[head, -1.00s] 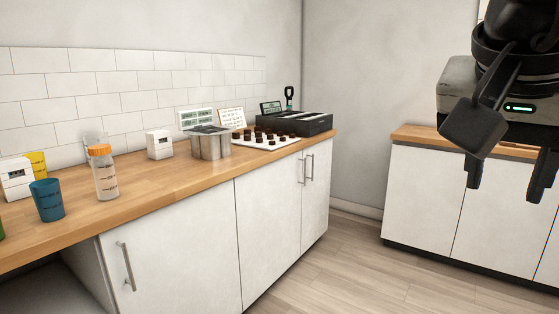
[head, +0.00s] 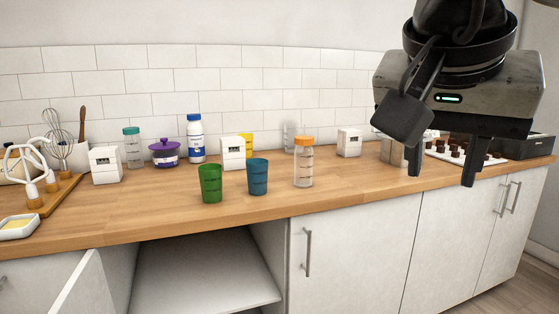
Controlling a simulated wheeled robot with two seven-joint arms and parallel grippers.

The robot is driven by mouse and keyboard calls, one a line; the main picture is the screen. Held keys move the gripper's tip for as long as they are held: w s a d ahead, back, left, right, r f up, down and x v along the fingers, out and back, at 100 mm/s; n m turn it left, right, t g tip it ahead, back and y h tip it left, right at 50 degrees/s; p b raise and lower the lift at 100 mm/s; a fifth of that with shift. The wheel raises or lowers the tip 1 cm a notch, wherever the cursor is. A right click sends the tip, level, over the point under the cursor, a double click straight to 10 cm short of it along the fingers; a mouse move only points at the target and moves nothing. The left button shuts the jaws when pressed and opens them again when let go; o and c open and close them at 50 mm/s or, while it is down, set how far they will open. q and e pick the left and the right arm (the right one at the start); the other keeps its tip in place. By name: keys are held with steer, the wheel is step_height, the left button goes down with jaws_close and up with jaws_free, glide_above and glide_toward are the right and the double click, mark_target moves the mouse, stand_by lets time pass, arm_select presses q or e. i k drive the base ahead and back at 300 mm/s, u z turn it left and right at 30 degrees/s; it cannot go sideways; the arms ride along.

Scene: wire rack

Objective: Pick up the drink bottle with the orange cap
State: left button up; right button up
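The drink bottle with the orange cap (head: 304,168) stands upright on the wooden counter (head: 150,219), near its front edge. It is clear, with dark markings on its side. My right gripper (head: 442,172) hangs at the upper right, fingers pointing down and spread apart with nothing between them. It is to the right of the bottle and apart from it. My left gripper is not in view.
A blue cup (head: 257,177) and a green cup (head: 210,184) stand left of the bottle. A clear container (head: 290,138) is behind it, and a white box (head: 349,143) is to its right. An open cabinet (head: 200,268) lies below the counter.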

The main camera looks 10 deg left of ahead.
mark_target(303, 155)
steer(key=i, duration=1.25)
steer(key=u, duration=1.5)
steer(key=i, duration=0.65)
steer(key=z, duration=1.2)
